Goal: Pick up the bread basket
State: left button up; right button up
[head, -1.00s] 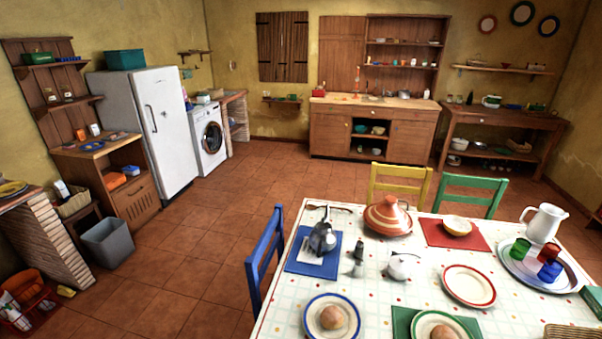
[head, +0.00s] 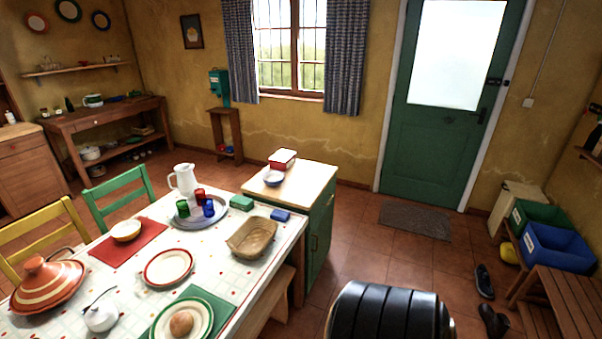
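The bread basket (head: 252,237) is a brown oval wicker basket. In the head view it sits near the right edge of the dining table (head: 222,274), beside the green box and right of the red-rimmed plate. It looks empty, though its inside is small in the view. Neither of my grippers shows in the head view.
A green cabinet (head: 319,222) stands just beyond the table's right end. A black ribbed cylinder (head: 385,312) is at the bottom. Open tiled floor (head: 375,265) lies between cabinet and door.

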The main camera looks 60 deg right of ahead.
aim_at(250, 242)
jog(key=z, duration=1.6)
jog(key=j+u, duration=0.25)
jog(key=k+j, duration=0.05)
jog(key=j, duration=0.05)
